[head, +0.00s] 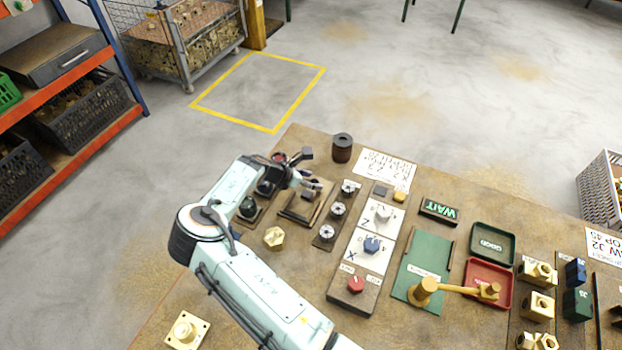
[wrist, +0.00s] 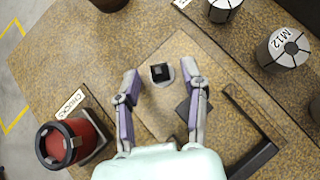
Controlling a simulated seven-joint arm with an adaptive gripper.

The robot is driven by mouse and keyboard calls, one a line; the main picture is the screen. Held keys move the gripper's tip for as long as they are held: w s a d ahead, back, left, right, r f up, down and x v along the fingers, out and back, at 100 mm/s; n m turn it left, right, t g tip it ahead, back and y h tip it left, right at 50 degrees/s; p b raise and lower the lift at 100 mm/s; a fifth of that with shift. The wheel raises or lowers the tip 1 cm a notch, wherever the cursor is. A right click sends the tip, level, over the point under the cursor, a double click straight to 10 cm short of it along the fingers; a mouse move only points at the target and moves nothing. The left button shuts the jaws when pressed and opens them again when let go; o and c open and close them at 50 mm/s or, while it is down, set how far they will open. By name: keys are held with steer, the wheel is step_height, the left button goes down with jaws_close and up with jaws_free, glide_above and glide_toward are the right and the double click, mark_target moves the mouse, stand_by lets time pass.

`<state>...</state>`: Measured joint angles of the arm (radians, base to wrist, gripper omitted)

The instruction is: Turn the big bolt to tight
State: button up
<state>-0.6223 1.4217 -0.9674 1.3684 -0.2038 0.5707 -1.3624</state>
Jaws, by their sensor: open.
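In the wrist view a dark, square-headed piece (wrist: 160,73), which looks like the big bolt, stands on a round grey seat in a flat tan plate (wrist: 160,107). My gripper (wrist: 161,71) is open, with one purple-grey finger on each side of this head and a gap to both. How high the fingertips are above the plate is hard to tell. In the head view my gripper (head: 311,170) is over the far edge of the plate (head: 302,207), and my arm hides the bolt head. No tight mark can be read.
In the wrist view a red and black chuck (wrist: 70,143) is at left, and a grey M12 collet (wrist: 283,49) and a dark angled bar (wrist: 250,130) are at right. In the head view a brown cylinder (head: 342,148) and a brass hex piece (head: 274,238) stand nearby.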

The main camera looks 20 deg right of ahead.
jaws_close()
steer(key=shift+w+m+g, duration=0.2)
steer(key=shift+m+g, duration=0.7)
steer(key=shift+m, duration=0.3)
steer(key=shift+m+g, duration=0.9)
steer(key=shift+m, duration=0.3)
jaws_free()
steer(key=v, duration=1.2)
